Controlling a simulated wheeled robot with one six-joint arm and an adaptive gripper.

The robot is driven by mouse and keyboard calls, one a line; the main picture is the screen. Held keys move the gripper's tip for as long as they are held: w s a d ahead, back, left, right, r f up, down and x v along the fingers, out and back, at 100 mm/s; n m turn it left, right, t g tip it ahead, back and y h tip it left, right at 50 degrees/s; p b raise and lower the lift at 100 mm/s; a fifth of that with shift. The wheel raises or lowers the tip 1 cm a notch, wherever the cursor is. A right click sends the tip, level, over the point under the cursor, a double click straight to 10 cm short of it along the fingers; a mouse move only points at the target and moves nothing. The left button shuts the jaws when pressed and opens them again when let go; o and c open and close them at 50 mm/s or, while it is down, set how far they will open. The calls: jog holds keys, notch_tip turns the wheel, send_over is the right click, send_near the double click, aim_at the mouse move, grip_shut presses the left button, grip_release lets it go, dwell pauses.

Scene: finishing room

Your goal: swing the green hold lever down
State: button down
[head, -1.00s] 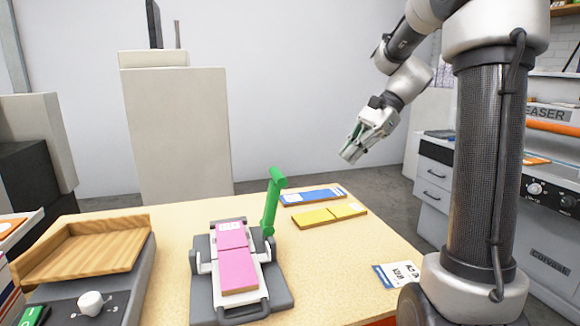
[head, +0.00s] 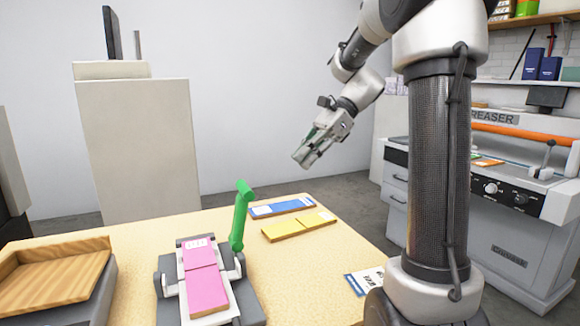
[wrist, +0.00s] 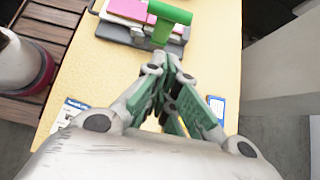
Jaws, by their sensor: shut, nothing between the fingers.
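The green hold lever (head: 240,216) stands raised and slightly tilted on the right side of a grey padding press (head: 169,290). A pink pad (head: 204,273) lies flat in the press. In the wrist view the lever's green crossbar (wrist: 169,12) is at the top, beyond my fingertips, with the pink pad (wrist: 130,9) beside it. My gripper (head: 308,157) is shut and empty, in the air to the right of the lever and above it. It also shows in the wrist view (wrist: 167,62), apart from the lever.
Blue (head: 282,206) and yellow (head: 298,227) pads lie right of the lever. A wooden tray (head: 50,278) stands at the left. A printed card (head: 364,280) lies near the table's right edge. A grey machine (head: 485,210) stands at the right. Bare table lies between the yellow pad and the card.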

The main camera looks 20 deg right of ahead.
jog(key=a+r+x, duration=0.2)
jog(key=x, duration=0.9)
jog(key=shift+a+f, duration=0.1)
jog(key=shift+a, duration=0.1)
